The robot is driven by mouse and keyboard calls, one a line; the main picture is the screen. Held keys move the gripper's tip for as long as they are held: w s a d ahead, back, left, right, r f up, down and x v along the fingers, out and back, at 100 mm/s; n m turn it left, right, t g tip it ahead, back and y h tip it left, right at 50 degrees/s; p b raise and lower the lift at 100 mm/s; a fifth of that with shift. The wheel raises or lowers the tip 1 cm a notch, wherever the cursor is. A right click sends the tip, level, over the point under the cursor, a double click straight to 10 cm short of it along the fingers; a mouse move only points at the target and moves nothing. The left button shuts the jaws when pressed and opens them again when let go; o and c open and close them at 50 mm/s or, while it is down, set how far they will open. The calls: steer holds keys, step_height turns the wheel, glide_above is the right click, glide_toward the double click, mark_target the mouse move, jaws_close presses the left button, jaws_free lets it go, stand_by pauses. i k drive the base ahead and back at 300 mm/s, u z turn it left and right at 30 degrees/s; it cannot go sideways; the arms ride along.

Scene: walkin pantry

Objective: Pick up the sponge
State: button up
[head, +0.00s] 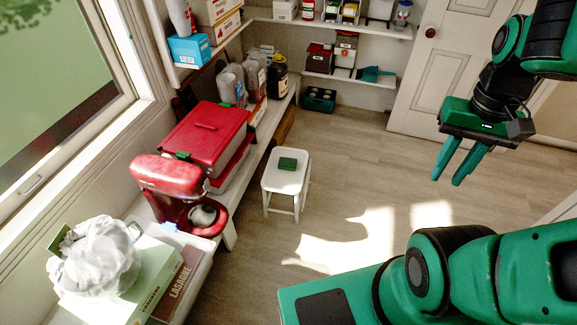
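A small dark green block (288,163), which looks like the sponge, lies flat on the seat of a white stool (273,183). My gripper (447,181) hangs in the air to the right of the stool, well apart from the sponge. Its two teal fingers point down and stand apart with nothing between them. Nothing hides the top of the sponge.
A white bench (230,232) along the left wall carries a red mixer (170,178), a red bin (203,135), jars and a wrapped white bundle (95,262). Stocked shelves (350,80) line the back. The floor (350,165) right of the stool is clear.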

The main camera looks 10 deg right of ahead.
mark_target(286, 163)
steer(key=z, duration=0.05)
steer(key=i, duration=1)
steer(key=u, duration=0.9)
